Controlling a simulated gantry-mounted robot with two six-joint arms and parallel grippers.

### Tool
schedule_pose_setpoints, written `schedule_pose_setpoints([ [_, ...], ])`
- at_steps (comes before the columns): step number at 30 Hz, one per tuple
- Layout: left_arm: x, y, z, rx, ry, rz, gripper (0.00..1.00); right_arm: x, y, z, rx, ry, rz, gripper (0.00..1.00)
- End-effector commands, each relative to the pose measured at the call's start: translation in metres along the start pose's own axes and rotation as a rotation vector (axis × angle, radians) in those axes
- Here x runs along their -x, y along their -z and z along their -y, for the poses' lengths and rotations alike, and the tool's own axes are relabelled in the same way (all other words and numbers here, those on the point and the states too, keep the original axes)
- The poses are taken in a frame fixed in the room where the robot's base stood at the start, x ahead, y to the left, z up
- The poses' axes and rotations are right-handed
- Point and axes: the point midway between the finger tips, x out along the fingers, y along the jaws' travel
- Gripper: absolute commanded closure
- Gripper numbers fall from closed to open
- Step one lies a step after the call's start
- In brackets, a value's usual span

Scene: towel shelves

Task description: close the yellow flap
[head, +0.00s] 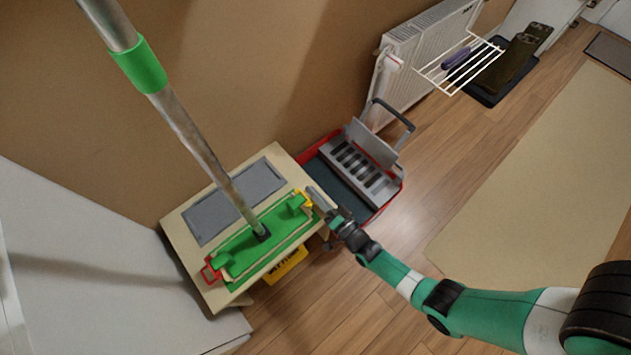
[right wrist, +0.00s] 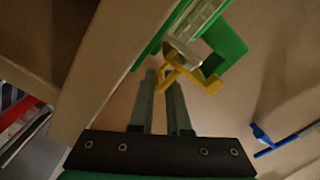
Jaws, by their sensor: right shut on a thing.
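The yellow flap (head: 305,199) is at the right end of a green mop frame (head: 240,255) lying on a small light-wood table. In the right wrist view the yellow flap (right wrist: 207,82) stands out at an angle from the green part of the frame. My right gripper (head: 317,197) reaches it from the right. In the wrist view my gripper's fingertips (right wrist: 161,78) are close together on a thin yellow part of the flap. The fingers partly hide the flap in the head view. My left gripper is not in view.
A metal mop pole (head: 190,135) rises from the frame to the upper left. A red flap (head: 209,271) is at the frame's left end. A grey panel (head: 232,203) lies behind on the table. A red-rimmed bin (head: 388,196) stands right of the table. The floor to the right is open.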

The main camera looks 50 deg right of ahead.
Motion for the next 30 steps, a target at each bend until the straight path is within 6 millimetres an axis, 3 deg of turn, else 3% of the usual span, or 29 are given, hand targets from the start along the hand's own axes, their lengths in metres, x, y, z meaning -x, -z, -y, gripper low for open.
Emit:
schedule_pose_setpoints([
  [12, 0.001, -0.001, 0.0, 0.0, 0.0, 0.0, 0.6, 0.003, -0.005, -0.005, -0.006, -0.014, 0.012, 1.0],
  [13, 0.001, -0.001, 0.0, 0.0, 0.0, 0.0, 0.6, 0.003, -0.005, -0.005, -0.006, -0.014, 0.013, 0.84],
  [17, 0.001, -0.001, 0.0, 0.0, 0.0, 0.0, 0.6, 0.003, -0.005, -0.005, -0.006, -0.013, 0.012, 0.6],
  [26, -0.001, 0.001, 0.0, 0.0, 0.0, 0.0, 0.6, 0.004, -0.003, -0.002, -0.006, -0.008, 0.007, 0.6],
  [30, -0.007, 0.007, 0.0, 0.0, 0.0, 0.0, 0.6, 0.023, -0.002, -0.001, -0.006, -0.009, 0.009, 0.6],
])
